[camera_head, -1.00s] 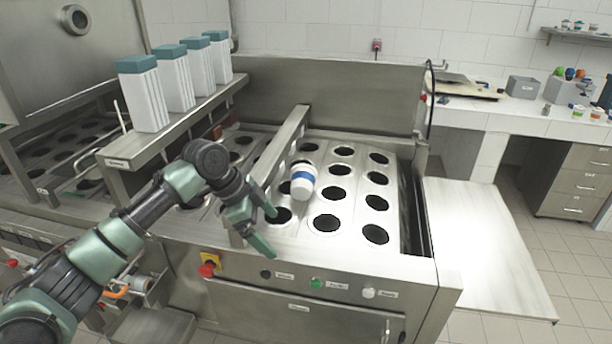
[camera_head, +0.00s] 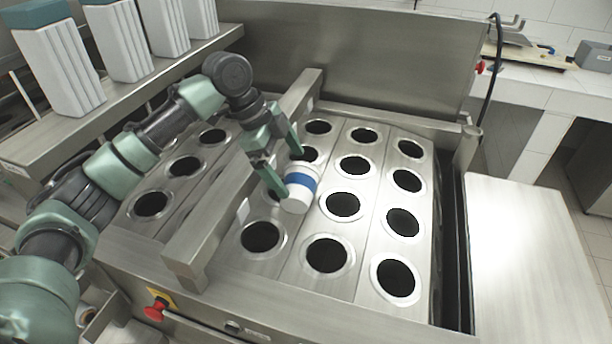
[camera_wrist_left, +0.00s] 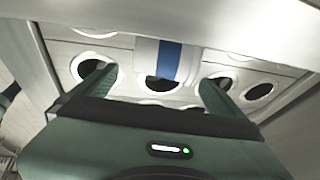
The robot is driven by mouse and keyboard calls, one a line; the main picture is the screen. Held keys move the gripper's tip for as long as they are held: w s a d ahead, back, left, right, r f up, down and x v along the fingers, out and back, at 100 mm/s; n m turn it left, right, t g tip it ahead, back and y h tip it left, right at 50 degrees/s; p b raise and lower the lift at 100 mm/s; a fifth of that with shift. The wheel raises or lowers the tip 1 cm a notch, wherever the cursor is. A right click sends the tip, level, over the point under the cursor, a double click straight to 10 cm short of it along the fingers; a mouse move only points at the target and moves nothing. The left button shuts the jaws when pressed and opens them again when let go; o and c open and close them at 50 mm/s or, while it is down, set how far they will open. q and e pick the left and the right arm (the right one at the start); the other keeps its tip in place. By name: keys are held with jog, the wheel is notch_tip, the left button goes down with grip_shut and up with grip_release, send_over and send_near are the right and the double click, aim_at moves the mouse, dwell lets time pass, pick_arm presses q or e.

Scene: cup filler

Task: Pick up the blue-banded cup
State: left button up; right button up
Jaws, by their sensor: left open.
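The blue-banded cup (camera_head: 301,187) is white with a blue band and lies tilted on the plate with round holes (camera_head: 284,265), among the holes. My left gripper (camera_head: 288,168) is open beside the cup, its two green fingers reaching toward it from the left, one near its upper end and one near its lower end. In the left wrist view the cup (camera_wrist_left: 168,60) appears ahead, between the open fingers (camera_wrist_left: 155,85) and beyond their tips. I cannot tell whether a finger touches it. My right gripper is not in view.
A raised metal bar (camera_head: 232,198) runs across the plate just left of the cup, under my left arm. White blocks with teal tops (camera_head: 58,68) stand on a shelf at the upper left. A red knob (camera_head: 155,309) is on the front panel. The plate right of the cup is clear.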

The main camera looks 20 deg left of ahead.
aim_at(303, 190)
pick_arm(q)
jog(key=shift+w+f, duration=0.3)
jog(key=shift+f, duration=0.15)
jog(key=shift+f+b, duration=0.25)
jog(key=shift+b, duration=0.2)
jog(key=shift+s+d+f, duration=0.1)
jog(key=shift+d+f, duration=0.1)
jog(key=shift+f, duration=0.1)
jog(key=p+x, duration=0.1)
jog(key=x, duration=0.5)
jog(key=shift+w+f+p, duration=0.15)
jog(key=shift+w+p, duration=0.1)
jog(key=shift+p, duration=0.15)
jog(key=shift+d+f, duration=0.15)
jog(key=shift+f, duration=0.15)
jog(key=c, duration=1.1)
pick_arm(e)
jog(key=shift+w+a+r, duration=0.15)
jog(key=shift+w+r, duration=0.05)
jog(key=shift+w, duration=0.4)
